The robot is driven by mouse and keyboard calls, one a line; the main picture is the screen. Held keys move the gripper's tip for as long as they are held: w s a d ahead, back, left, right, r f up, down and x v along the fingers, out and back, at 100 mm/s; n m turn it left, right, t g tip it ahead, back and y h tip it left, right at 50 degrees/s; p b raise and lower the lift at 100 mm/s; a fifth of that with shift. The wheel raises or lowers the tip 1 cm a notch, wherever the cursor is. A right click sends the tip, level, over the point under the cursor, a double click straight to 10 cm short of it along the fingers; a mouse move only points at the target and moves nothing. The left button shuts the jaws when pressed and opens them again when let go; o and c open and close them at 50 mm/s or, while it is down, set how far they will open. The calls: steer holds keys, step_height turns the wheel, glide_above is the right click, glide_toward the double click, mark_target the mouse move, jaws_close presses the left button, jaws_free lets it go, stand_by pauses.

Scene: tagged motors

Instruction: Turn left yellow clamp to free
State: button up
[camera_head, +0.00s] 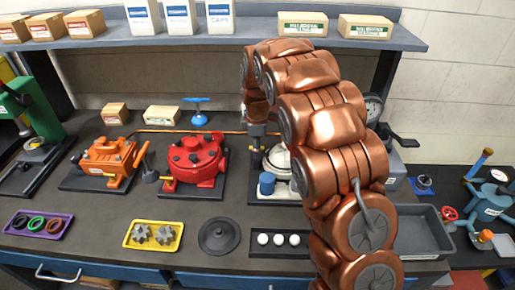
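My copper arm rises from the bottom right, bends over the bench and points down. My dark gripper (256,150) is at its end, above the left side of a white round machine (278,160) on a black base. The gripper is small and partly covered by my arm, so its opening is unclear. No yellow clamp can be clearly made out. The arm hides much of the white machine. A blue machine (489,207) at the far right has small orange-yellow parts at its top (487,153) and front (485,237).
An orange machine (103,159) and a red round machine (194,160) stand left of my gripper. A blue cylinder (267,183) is close below it. A yellow tray (153,236), black disc (219,237) and black tray of white balls (256,242) lie in front. A shelf (240,38) overhangs behind.

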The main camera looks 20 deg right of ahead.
jaws_close()
steer(key=shift+f+m+b, duration=0.15)
steer(key=shift+m+b, duration=0.15)
steer(key=shift+b, duration=0.25)
steer(key=m+b, duration=0.1)
steer(key=b, duration=0.1)
steer(key=shift+f+m+b, duration=0.15)
steer(key=shift+m+b, duration=0.15)
steer(key=shift+m, duration=0.1)
steer(key=m+b, duration=0.4)
steer(key=shift+s+m, duration=0.1)
steer(key=shift+m, duration=0.2)
steer(key=m+b, duration=0.3)
steer(key=m, duration=0.4)
steer(key=m+b, duration=0.1)
steer(key=m, duration=0.2)
steer(key=shift+a+r+m+b, duration=0.1)
steer(key=shift+r+m+b, duration=0.15)
steer(key=shift+m+b, duration=0.15)
